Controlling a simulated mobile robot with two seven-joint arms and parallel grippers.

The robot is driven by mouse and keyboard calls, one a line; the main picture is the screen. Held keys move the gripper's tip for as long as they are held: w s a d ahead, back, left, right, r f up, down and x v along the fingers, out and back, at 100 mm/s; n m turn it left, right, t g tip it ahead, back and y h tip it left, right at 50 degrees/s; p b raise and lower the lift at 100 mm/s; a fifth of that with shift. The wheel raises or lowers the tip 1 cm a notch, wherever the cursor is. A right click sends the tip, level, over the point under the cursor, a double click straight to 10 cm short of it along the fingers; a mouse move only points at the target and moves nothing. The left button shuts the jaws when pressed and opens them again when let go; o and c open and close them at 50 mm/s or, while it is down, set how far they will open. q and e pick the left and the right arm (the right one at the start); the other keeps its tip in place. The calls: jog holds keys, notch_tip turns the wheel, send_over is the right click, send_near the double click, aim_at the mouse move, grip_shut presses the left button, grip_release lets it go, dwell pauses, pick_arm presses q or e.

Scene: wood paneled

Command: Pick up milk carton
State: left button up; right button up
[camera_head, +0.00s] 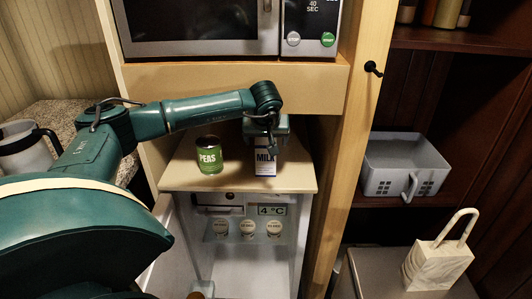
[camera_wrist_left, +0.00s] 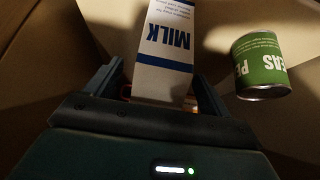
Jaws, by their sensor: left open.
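The milk carton (camera_head: 265,163) is white with dark blue bands and the word MILK. It stands on the beige top of the small fridge (camera_head: 300,182), below the microwave. My left gripper (camera_head: 267,131) is over the upper part of the carton and hides its top in the head view. In the left wrist view the carton (camera_wrist_left: 166,45) lies between the two spread fingers of my left gripper (camera_wrist_left: 160,88). Gaps show between the fingers and the carton's sides. My right gripper is in neither view.
A green can of peas (camera_head: 209,155) stands close to the left of the carton. The microwave (camera_head: 200,25) is above. A grey basket (camera_head: 400,172) sits on the right shelf, and a marble-like block with a handle (camera_head: 437,265) stands at lower right.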

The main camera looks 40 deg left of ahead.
pick_arm(q)
jog(key=x, duration=0.4)
jog(key=shift+a, duration=0.1)
jog(key=shift+r, duration=0.1)
jog(key=shift+c, duration=0.4)
jog(key=shift+w, duration=0.1)
jog(key=c, duration=1.4)
